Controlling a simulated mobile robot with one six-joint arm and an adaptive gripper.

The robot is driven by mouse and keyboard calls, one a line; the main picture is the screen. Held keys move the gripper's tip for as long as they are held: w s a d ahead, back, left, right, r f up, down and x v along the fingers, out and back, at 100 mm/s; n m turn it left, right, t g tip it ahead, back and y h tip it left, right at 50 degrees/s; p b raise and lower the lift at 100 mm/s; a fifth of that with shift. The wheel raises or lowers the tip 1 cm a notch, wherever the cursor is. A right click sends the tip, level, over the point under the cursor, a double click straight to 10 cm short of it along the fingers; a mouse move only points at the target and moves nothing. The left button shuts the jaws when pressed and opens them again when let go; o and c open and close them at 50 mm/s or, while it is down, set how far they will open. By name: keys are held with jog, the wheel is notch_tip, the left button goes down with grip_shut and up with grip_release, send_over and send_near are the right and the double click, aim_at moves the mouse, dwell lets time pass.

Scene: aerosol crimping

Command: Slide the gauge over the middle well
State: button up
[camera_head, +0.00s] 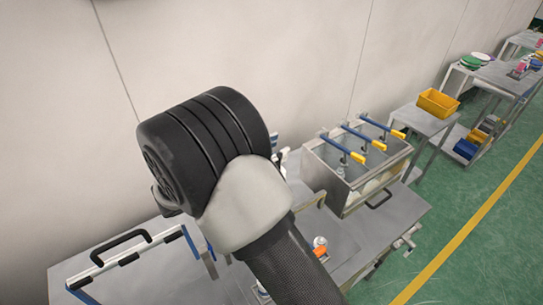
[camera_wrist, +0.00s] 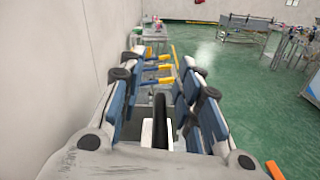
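I cannot make out the gauge for certain in either view. A metal box (camera_head: 352,197) with several yellow-handled blue levers (camera_head: 364,137) stands on the bench beyond my arm. No middle well can be picked out.
The grey bench (camera_head: 398,222) has a frame with black handles (camera_head: 121,247) at its left end. A pale wall (camera_head: 290,50) rises behind. A side table with a yellow bin (camera_head: 437,102) stands farther right. Green floor with a yellow line (camera_head: 480,217) is open on the right.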

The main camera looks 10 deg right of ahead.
notch_tip(320, 180, up, 8)
jog(key=shift+f, duration=0.15)
dwell(0.4)
jog(key=s+d+f+m+g+y+b, duration=0.35)
jog(key=s+d+m, duration=0.2)
jog(key=s, duration=0.25)
jog(key=s+d+f+m+g+y+b, duration=0.35)
jog(key=s+d, duration=0.25)
jog(key=s, duration=0.2)
jog(key=s+a+f+m+t+y+b, duration=0.5)
jog(key=s+a+f+m+y+b, duration=0.1)
jog(key=s+a+f+m+y, duration=0.2)
jog(key=s+f+m+y, duration=0.1)
jog(key=s+m, duration=0.1)
jog(key=m, duration=0.1)
jog(key=shift+s+y, duration=0.3)
jog(key=shift+s, duration=0.05)
